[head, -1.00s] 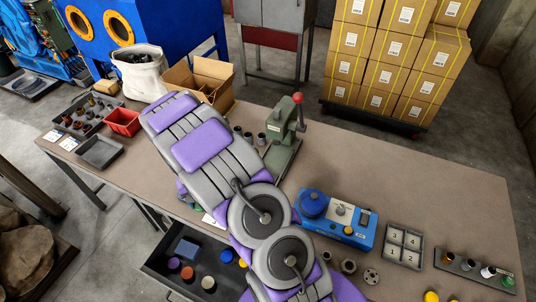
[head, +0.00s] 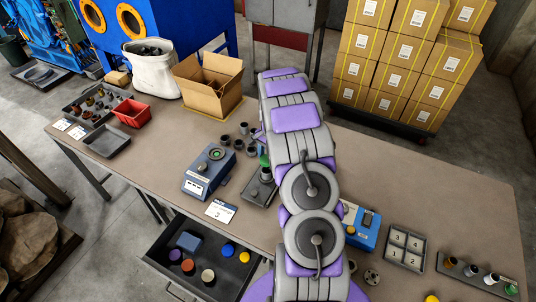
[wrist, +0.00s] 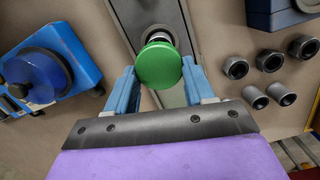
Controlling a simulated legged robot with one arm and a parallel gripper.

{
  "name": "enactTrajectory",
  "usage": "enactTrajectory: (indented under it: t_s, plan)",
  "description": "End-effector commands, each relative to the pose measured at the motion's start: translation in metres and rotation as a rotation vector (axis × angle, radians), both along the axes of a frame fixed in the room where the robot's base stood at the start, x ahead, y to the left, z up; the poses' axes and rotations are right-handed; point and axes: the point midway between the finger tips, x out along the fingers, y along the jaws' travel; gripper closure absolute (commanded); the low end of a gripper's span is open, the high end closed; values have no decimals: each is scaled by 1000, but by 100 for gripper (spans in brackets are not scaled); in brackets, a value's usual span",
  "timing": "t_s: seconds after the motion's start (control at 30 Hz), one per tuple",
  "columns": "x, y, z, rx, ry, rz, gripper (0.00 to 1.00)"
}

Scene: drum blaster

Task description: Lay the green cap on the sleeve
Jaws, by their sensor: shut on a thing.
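The green cap (wrist: 158,66) is a round disc seen from above in the wrist view, between the blue fingertips of my gripper (wrist: 159,72), which is shut on it. The metal sleeve (wrist: 155,34) stands on a grey base plate just beyond the cap, and the cap covers part of it. I cannot tell whether cap and sleeve touch. In the head view, a bit of green (head: 264,160) shows above the sleeve (head: 266,174) beside my arm.
Several dark hollow cylinders (wrist: 284,94) stand at the right of the wrist view. A blue device with a round blue knob (wrist: 38,80) is at the left. In the head view, a blue-grey scale (head: 209,172) stands left of my arm, and an open drawer (head: 202,262) below.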

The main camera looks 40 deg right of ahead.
Motion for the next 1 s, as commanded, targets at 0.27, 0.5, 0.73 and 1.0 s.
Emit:
enactTrajectory:
  t_s: [0.27, 0.5, 0.73, 1.0]
  plan:
    - [-1, -2, -27, 6, 2, 1, 75]
    - [0, 0, -43, 5, 2, 2, 75]
    - [0, 0, -47, 1, -1, 2, 75]
    - [0, -1, -47, 2, 0, 2, 75]
